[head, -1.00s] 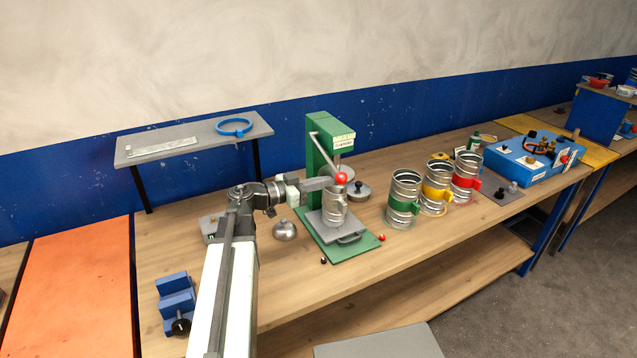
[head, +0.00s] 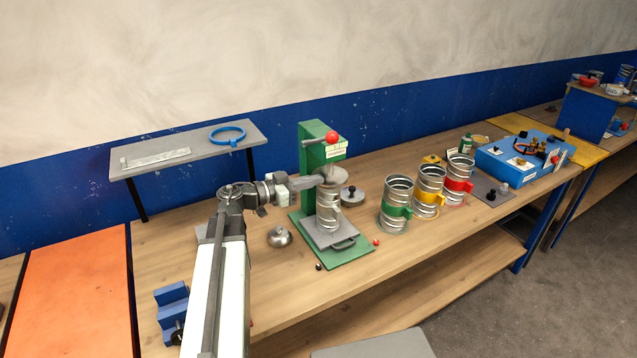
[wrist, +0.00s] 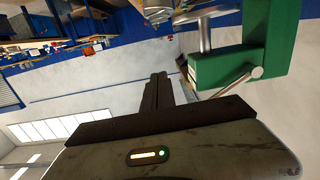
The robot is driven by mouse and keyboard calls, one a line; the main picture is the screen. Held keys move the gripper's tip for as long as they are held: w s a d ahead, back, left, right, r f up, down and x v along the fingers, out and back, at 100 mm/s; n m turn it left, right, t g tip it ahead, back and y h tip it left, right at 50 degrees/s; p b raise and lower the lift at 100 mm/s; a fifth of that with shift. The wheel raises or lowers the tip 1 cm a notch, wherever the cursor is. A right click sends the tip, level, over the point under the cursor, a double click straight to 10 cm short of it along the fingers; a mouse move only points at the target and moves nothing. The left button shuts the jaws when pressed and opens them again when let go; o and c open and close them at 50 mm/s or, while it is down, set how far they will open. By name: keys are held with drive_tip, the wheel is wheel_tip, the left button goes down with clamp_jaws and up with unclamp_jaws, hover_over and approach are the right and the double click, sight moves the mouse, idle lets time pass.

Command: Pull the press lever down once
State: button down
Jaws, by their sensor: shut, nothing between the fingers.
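The green press (head: 311,155) stands on the bench on a green base plate. Its lever (head: 316,140), with a red ball knob (head: 331,137), is raised at the press head. A short metal duct piece (head: 328,215) stands upright on the grey plate under the press ram. My gripper (head: 318,183) is shut and empty, in front of the press, below the knob and apart from it. In the wrist view the shut fingers (wrist: 159,90) point away, with the green press head (wrist: 225,66) and part of the lever rod (wrist: 238,80) to their right; the knob is not visible there.
Three ribbed ducts with green (head: 396,208), yellow (head: 429,190) and red (head: 459,182) bands stand right of the press. A metal dome (head: 279,237) lies left of its base. A grey shelf (head: 190,150) with a blue ring (head: 227,135) is at the back left.

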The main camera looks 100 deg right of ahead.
drive_tip(key=v, duration=1)
drive_tip(key=shift+b, duration=0.35)
drive_tip(key=shift+d+r, duration=0.15)
drive_tip(key=shift+d, duration=0.05)
